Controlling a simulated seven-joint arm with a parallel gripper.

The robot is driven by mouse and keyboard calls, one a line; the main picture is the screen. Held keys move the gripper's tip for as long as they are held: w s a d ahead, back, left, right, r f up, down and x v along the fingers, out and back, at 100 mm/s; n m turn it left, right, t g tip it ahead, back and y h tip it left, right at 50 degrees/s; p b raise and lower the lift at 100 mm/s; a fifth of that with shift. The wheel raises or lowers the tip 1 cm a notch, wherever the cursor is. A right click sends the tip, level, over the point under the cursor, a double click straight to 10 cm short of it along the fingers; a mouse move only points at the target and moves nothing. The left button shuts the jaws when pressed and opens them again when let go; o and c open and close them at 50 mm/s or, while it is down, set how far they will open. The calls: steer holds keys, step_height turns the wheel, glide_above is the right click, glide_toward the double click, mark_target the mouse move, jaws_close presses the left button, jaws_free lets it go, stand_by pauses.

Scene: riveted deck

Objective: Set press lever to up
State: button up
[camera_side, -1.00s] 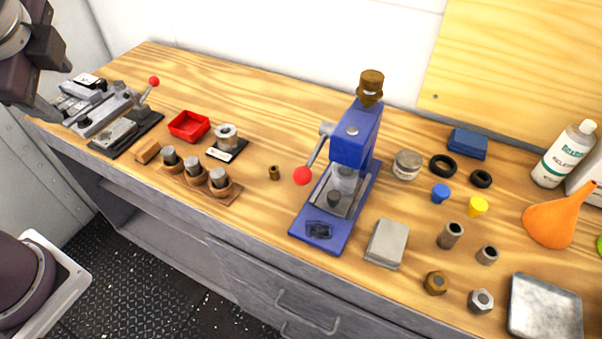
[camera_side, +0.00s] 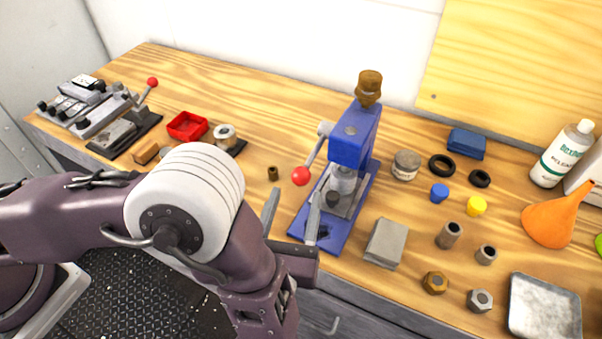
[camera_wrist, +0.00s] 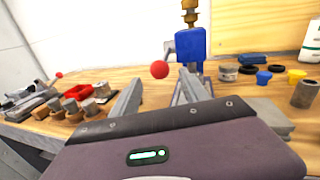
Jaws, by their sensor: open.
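The blue press (camera_side: 352,138) stands on the wooden bench, with a brass-coloured cap on top. Its lever (camera_side: 315,153) slants down to the left from the pivot and ends in a red ball knob (camera_side: 301,176). My gripper (camera_side: 292,205) is open and empty, in front of the press and below the knob in the side view. In the wrist view the red knob (camera_wrist: 160,69) shows beyond and between the two fingers of my gripper (camera_wrist: 157,88), apart from them. The blue press (camera_wrist: 191,46) is behind the right finger, which hides its lower part.
A grey block (camera_side: 385,243) lies right of the press base. A small brass bushing (camera_side: 273,173) stands left of the knob. A red tray (camera_side: 187,126) and another red-knobbed lever device (camera_side: 125,125) are further left.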

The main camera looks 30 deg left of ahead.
mark_target(299, 184)
steer(key=x, duration=0.6)
steer(key=shift+w+a, duration=0.1)
steer(key=shift+w, duration=0.05)
jaws_close()
stand_by(1.1)
